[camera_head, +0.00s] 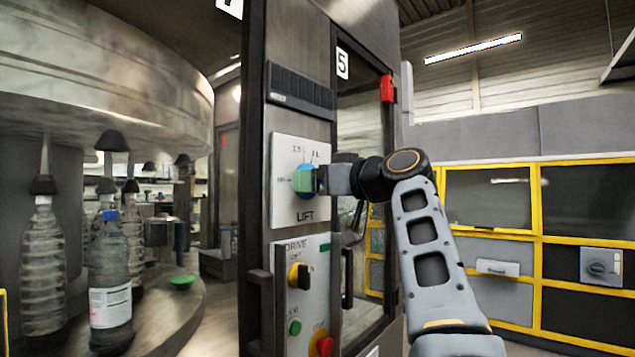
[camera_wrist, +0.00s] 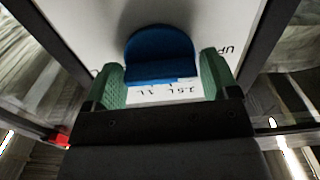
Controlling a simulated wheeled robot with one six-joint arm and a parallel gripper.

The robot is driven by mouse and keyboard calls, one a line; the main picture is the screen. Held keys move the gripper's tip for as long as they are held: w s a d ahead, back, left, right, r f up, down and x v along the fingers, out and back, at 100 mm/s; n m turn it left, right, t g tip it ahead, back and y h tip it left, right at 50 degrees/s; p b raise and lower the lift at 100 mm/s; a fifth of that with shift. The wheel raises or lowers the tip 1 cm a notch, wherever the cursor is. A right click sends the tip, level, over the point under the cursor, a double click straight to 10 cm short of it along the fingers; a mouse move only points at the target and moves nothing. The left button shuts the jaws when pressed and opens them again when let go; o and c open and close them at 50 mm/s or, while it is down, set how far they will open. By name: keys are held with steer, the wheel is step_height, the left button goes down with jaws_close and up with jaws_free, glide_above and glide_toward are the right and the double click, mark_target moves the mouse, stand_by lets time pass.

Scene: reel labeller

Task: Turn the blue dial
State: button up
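The blue dial (camera_head: 304,169) is on a white panel (camera_head: 283,209) marked LIFT, on the front of the grey machine column. In the wrist view the dial (camera_wrist: 160,48) is a round blue knob with a raised grip bar, centred ahead of my gripper. My gripper (camera_head: 303,182) reaches the panel from the right. In the wrist view the green fingers of my gripper (camera_wrist: 162,72) stand open, one on each side of the dial, with a small gap on both sides. In the head view the fingers partly hide the dial.
Below are a yellow-and-black DRIVE switch (camera_head: 299,275), a green button (camera_head: 295,327) and a red knob (camera_head: 322,345). A door handle (camera_head: 347,278) is right of them. Bottles (camera_head: 110,275) stand in the machine at left. Yellow-framed cabinets (camera_head: 490,235) are at right.

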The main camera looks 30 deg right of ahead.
steer(key=shift+o, duration=1.4)
steer(key=b+v, duration=0.1)
steer(key=v, duration=1.3)
steer(key=shift+b, duration=0.35)
